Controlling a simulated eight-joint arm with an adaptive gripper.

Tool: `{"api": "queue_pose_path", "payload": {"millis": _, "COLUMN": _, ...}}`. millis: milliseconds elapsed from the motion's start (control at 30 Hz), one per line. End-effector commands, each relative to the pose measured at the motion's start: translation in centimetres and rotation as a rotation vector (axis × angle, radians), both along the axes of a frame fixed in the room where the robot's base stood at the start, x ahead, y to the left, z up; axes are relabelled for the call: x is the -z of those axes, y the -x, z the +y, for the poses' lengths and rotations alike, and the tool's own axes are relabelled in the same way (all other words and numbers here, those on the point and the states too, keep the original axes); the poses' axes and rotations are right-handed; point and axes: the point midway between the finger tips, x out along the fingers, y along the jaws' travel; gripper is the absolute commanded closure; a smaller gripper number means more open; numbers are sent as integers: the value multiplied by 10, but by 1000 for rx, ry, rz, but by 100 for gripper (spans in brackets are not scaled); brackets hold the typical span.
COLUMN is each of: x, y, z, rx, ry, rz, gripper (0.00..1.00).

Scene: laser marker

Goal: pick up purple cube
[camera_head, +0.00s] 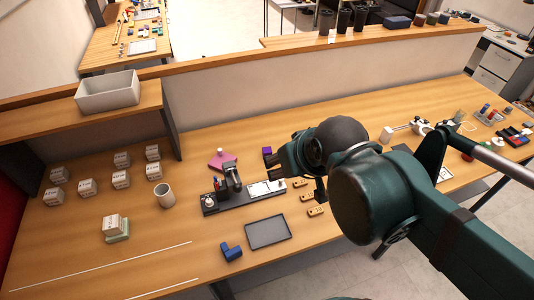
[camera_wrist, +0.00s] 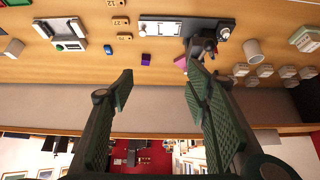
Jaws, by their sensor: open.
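The purple cube (camera_head: 267,150) is small and sits on the wooden workbench, just beyond the dark fingers of my gripper (camera_head: 271,160) in the head view. In the wrist view the purple cube (camera_wrist: 146,59) shows between and past the two green ribbed fingers of my gripper (camera_wrist: 160,72), nearer the left one. My gripper is open and empty, apart from the cube. The arm hides part of the bench around the gripper in the head view.
A pink flat-based object (camera_head: 222,160) stands left of the cube. A dark marker station (camera_head: 240,194) lies nearer the front, with several yellow blocks (camera_head: 307,197) to its right. A grey tray (camera_head: 268,232) and blue block (camera_head: 231,251) lie at the front. The back wall (camera_wrist: 150,103) rises behind.

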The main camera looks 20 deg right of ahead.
Motion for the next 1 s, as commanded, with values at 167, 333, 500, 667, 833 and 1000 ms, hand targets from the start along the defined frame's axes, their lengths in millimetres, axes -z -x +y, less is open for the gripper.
{"api": "queue_pose_path", "payload": {"millis": 167, "x": 0, "y": 0, "z": 0, "rx": 0, "ry": 0, "rz": 0, "gripper": 54}}
{"api": "queue_pose_path", "payload": {"millis": 333, "x": 0, "y": 0, "z": 0, "rx": 0, "ry": 0, "rz": 0, "gripper": 59}}
{"api": "queue_pose_path", "payload": {"millis": 500, "x": 0, "y": 0, "z": 0, "rx": 0, "ry": 0, "rz": 0, "gripper": 59}}
{"api": "queue_pose_path", "payload": {"millis": 667, "x": -1, "y": -3, "z": 0, "rx": -9, "ry": 6, "rz": 5, "gripper": 59}}
{"api": "queue_pose_path", "payload": {"millis": 833, "x": -3, "y": -12, "z": -1, "rx": -38, "ry": 28, "rz": 20, "gripper": 59}}
{"api": "queue_pose_path", "payload": {"millis": 1000, "x": -7, "y": -28, "z": -3, "rx": -90, "ry": 65, "rz": 49, "gripper": 59}}
